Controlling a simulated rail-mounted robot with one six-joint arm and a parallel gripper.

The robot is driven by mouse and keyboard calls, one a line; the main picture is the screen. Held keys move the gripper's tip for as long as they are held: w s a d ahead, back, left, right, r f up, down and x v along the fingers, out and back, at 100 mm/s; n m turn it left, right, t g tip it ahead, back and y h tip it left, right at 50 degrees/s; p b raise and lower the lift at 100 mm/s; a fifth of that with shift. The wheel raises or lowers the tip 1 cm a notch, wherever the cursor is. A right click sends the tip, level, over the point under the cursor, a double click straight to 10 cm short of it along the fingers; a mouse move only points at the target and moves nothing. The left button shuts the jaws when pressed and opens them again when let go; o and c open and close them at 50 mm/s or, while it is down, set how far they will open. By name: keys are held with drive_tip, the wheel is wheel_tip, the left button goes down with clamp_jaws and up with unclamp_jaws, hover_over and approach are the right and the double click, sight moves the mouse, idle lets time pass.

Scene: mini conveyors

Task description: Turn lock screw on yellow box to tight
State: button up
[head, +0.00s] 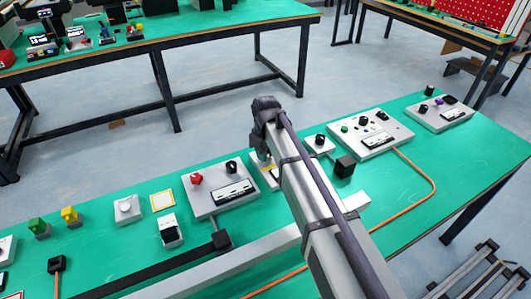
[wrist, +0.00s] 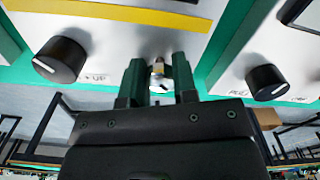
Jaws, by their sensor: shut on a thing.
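The box with a yellow stripe (wrist: 140,16) fills the upper middle of the wrist view. Its lock screw (wrist: 158,69), a small metal screw, stands at the box's near edge. My gripper (wrist: 158,80) is shut on the screw, with one dark green finger on each side of it. The screw's slotted end shows between the fingers; I cannot tell its turn angle. In the head view my arm covers most of this box, and only a pale and yellow part (head: 269,172) shows beside it. The gripper's fingertips are hidden there.
A black knob (wrist: 62,60) sits left of the screw. Another panel with a black knob (wrist: 267,82) stands to the right across a green gap. In the head view, a grey box with a red knob (head: 197,179) is left of my arm and a black cube (head: 345,166) right.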

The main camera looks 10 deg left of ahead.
drive_tip(key=m, duration=0.4)
drive_tip(key=shift+m, duration=2.1)
drive_tip(key=o, duration=0.9)
wheel_tip(320, 180, up, 11)
drive_tip(key=p, duration=1.1)
drive_tip(key=shift+f, duration=0.1)
